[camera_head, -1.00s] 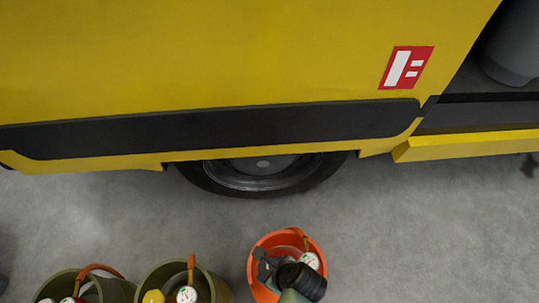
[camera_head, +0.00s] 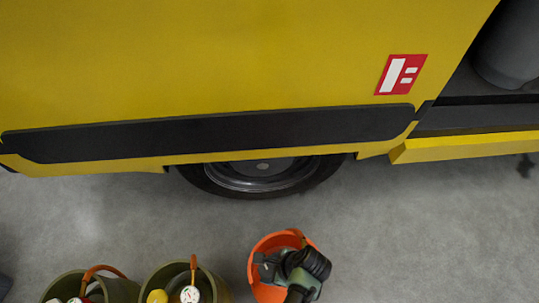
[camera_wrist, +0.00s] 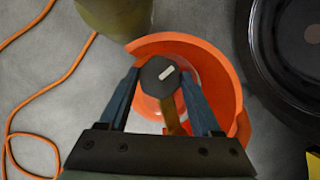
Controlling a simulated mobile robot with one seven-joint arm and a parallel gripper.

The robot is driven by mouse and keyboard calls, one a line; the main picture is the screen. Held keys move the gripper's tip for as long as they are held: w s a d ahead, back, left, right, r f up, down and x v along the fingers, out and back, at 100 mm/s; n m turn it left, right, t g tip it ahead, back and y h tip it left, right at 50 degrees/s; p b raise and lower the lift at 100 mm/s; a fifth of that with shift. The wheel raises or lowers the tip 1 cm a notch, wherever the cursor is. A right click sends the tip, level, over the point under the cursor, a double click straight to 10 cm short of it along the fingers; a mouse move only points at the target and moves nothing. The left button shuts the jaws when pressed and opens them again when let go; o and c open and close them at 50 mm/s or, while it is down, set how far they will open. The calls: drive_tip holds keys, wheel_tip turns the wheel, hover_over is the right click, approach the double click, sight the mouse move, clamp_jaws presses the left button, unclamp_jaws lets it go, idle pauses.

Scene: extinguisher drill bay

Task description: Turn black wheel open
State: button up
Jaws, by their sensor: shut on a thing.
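The black wheel (camera_wrist: 157,82) is a dark faceted knob with a short white mark on its top. It sits over the orange bucket (camera_wrist: 213,72), with an orange-brown bar below it. In the wrist view the white mark slants up to the right. My gripper (camera_wrist: 160,74) has its two blue fingers on either side of the wheel and is shut on it. In the head view my gripper (camera_head: 272,266) is over the orange bucket (camera_head: 264,246), and my wrist hides the wheel there.
Two olive buckets (camera_head: 165,278) with handles and small round items stand to the left. A yellow vehicle (camera_head: 200,70) with a dark tyre (camera_head: 215,183) stands behind. An orange cord (camera_wrist: 62,78) lies on the grey floor.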

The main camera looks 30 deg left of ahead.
drive_tip(key=n+g, duration=0.1)
drive_tip(key=n, duration=0.2)
drive_tip(key=shift+w+a+r+n+p, duration=0.1)
drive_tip(key=shift+n+p, duration=0.3)
drive_tip(key=n+g+h, duration=0.1)
drive_tip(key=n, duration=0.2)
drive_tip(key=shift+n+g, duration=0.3)
drive_tip(key=n+h, duration=0.1)
drive_tip(key=n, duration=0.2)
drive_tip(key=shift+w+a+n+g+h, duration=0.1)
drive_tip(key=shift+a+n+g+h, duration=0.05)
drive_tip(key=shift+n+g+h, duration=0.2)
drive_tip(key=n+h, duration=0.1)
drive_tip(key=n, duration=0.2)
drive_tip(key=shift+n+h, duration=0.25)
drive_tip(key=n+h, duration=0.1)
drive_tip(key=n, duration=0.2)
drive_tip(key=shift+a+n, duration=0.15)
drive_tip(key=shift+n, duration=0.15)
drive_tip(key=n+h, duration=0.1)
drive_tip(key=n, duration=0.2)
drive_tip(key=shift+a+n+h+p, duration=0.1)
drive_tip(key=shift+n+h+p, duration=0.3)
drive_tip(key=n+t, duration=0.1)
drive_tip(key=n, duration=0.2)
drive_tip(key=n+t+h+p, duration=0.1)
drive_tip(key=n, duration=0.1)
drive_tip(key=shift+s+n, duration=0.2)
drive_tip(key=shift+n, duration=0.2)
drive_tip(key=shift+h+p, duration=0.3)
